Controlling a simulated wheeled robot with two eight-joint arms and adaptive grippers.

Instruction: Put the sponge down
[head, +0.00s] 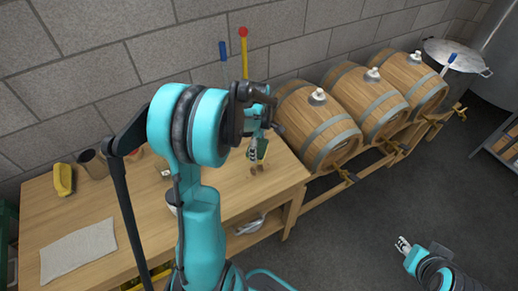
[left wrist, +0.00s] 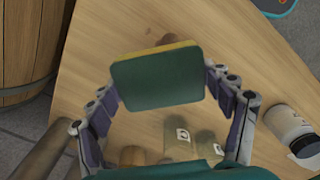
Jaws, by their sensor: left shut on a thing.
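The sponge (left wrist: 157,82) has a green face and a yellow layer along its far edge. My left gripper (left wrist: 162,86) is shut on it, with one finger at each side in the left wrist view. In the head view the left gripper (head: 257,150) and the sponge (head: 263,148) appear over the right end of the wooden table (head: 140,212). The gap below the sponge is hard to judge. My right gripper (head: 403,244) is over the floor at lower right, away from the table, too small to read its fingers.
A grey cloth (head: 78,250) lies at the table's front left, with a yellow object (head: 64,180) behind it. Barrels (head: 318,125) on a rack stand right of the table. In the left wrist view, a white bottle (left wrist: 290,130) and corked-looking jars (left wrist: 177,140) stand near the gripper.

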